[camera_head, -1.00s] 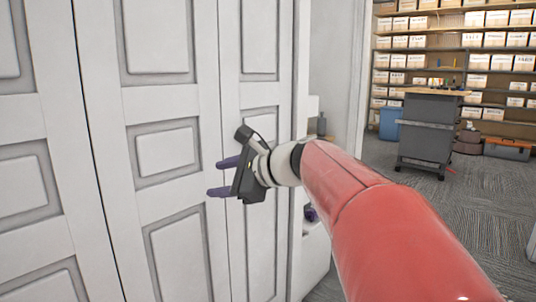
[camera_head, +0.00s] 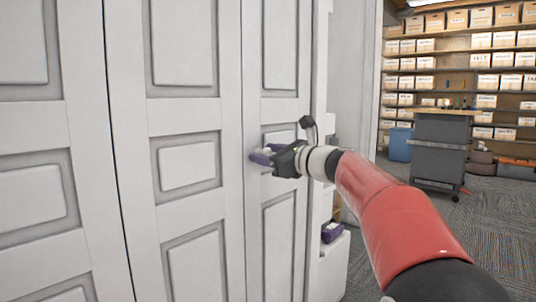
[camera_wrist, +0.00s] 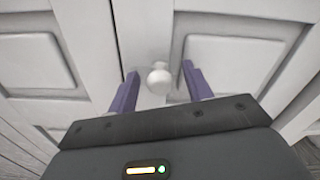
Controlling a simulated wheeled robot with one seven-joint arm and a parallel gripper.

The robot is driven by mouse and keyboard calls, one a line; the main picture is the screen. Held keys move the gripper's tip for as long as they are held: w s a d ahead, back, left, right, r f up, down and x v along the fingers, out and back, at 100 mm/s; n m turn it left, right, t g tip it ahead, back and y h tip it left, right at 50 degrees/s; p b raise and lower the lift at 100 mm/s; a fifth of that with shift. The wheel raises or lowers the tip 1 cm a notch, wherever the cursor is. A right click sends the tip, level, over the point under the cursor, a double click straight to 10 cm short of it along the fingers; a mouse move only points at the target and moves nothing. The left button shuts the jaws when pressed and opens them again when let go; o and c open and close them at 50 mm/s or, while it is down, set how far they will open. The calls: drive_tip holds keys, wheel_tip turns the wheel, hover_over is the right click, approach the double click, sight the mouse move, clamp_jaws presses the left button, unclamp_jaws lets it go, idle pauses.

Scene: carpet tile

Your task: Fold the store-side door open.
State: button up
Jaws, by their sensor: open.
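The white panelled folding door (camera_head: 186,120) fills the left and middle of the head view, its panels lying nearly flat. My gripper (camera_head: 262,155) is at its right-hand part, fingers pointing at the door. In the wrist view a round white knob (camera_wrist: 159,78) stands out from the door (camera_wrist: 218,30). My gripper's two purple fingers (camera_wrist: 158,88) are spread on either side of the knob, with visible gaps to it. The gripper is open and holds nothing. In the head view the knob is hidden behind my gripper.
Right of the door's edge, a narrow opening shows shelves with a purple item (camera_head: 332,232). Farther right are a grey cart (camera_head: 438,150), a blue bin (camera_head: 400,144) and shelves of boxes (camera_head: 458,62). Carpet floor (camera_head: 480,225) is clear at the right.

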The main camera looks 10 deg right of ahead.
drive_tip(key=shift+c, duration=0.4)
clamp_jaws()
